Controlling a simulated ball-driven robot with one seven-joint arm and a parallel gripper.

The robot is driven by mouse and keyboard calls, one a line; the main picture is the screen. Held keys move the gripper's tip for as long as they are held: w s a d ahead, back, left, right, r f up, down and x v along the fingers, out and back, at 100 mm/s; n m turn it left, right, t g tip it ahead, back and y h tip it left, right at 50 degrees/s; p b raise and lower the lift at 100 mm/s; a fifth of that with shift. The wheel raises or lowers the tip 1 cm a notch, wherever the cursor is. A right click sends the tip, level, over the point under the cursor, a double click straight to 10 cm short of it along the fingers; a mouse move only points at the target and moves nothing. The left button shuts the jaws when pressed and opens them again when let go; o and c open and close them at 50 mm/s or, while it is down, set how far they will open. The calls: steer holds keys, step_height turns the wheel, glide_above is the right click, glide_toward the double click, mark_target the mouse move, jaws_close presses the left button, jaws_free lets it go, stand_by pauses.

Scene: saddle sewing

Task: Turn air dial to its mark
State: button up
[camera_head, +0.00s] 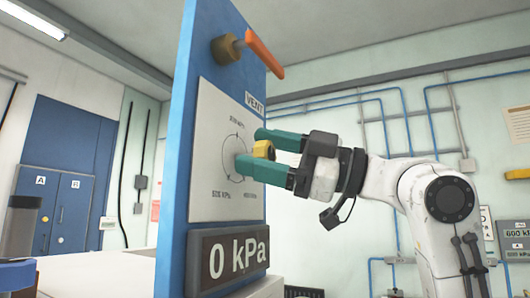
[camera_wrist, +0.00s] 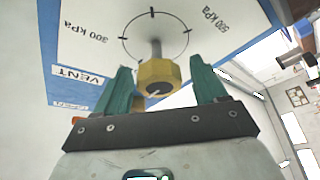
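The air dial is a yellow hexagonal knob (camera_head: 263,150) on a shaft standing out from a white scale plate (camera_head: 212,150). Labels there read 300 kPa and 500 kPa. My gripper (camera_head: 250,148) has its two teal fingers on either side of the knob. In the wrist view my gripper (camera_wrist: 160,65) is open, with a narrow gap showing between each finger and the knob. The display (camera_head: 236,256) reads 0 kPa.
An orange vent lever (camera_head: 264,54) sticks out from the top of the blue panel (camera_head: 178,130), above my gripper. A label reading VENT is below it. Blue doors (camera_head: 60,180) and a wall with blue pipes stand behind. The space right of the panel holds my arm.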

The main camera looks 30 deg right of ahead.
steer(key=b+v, duration=0.2)
steer(key=v, duration=0.8)
steer(key=shift+s+d+f+b, duration=0.15)
steer(key=shift+s+d+b, duration=0.15)
steer(key=shift+b, duration=0.1)
